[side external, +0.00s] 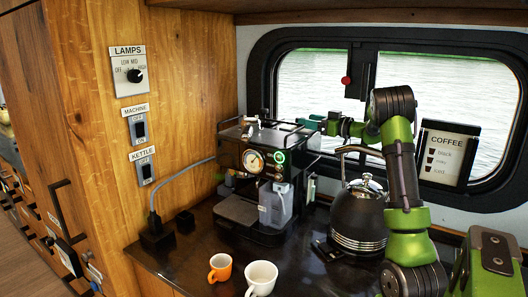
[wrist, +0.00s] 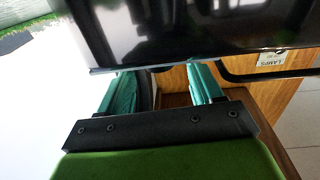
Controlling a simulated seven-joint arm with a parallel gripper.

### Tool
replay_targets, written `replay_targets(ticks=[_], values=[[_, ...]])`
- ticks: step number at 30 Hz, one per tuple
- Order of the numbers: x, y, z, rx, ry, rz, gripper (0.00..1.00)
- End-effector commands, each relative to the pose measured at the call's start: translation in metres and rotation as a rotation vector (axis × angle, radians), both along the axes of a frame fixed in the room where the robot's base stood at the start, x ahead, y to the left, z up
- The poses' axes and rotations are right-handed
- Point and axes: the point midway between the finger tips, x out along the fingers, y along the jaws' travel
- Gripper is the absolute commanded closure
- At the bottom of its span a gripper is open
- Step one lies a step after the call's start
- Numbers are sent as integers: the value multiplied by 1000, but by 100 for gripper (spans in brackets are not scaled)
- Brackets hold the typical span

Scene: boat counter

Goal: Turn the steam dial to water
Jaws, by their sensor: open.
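The coffee machine (side external: 232,150) stands on the counter below the window, with a round pressure gauge (side external: 253,161) and a green-ringed round control (side external: 279,157) on its front. I cannot tell which part is the steam dial or how it is set. My gripper (side external: 313,123) is at the machine's upper right edge, with its teal fingers pointing left. In the wrist view my gripper (wrist: 163,80) has its two teal fingers apart, with nothing clearly between them. A dark glossy surface (wrist: 190,30) fills the top of that view and hides part of the fingertips.
A black kettle (side external: 358,215) stands right of the machine, close under my arm. An orange cup (side external: 220,268) and a white cup (side external: 261,278) stand in front. The wooden wall (side external: 195,80) carries a lamps dial (side external: 134,76) and switches. A coffee sign (side external: 446,153) hangs by the window.

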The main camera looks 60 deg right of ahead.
Motion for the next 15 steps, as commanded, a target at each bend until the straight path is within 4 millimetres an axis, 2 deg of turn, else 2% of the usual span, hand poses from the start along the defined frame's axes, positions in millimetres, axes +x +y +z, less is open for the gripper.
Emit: replay_targets(ticks=[1, 9, 15], values=[[-14, 0, 1, 0, 0, -6, 35], [-80, 5, 0, 0, 0, -6, 35], [-120, 9, 0, 0, -1, -4, 35]])
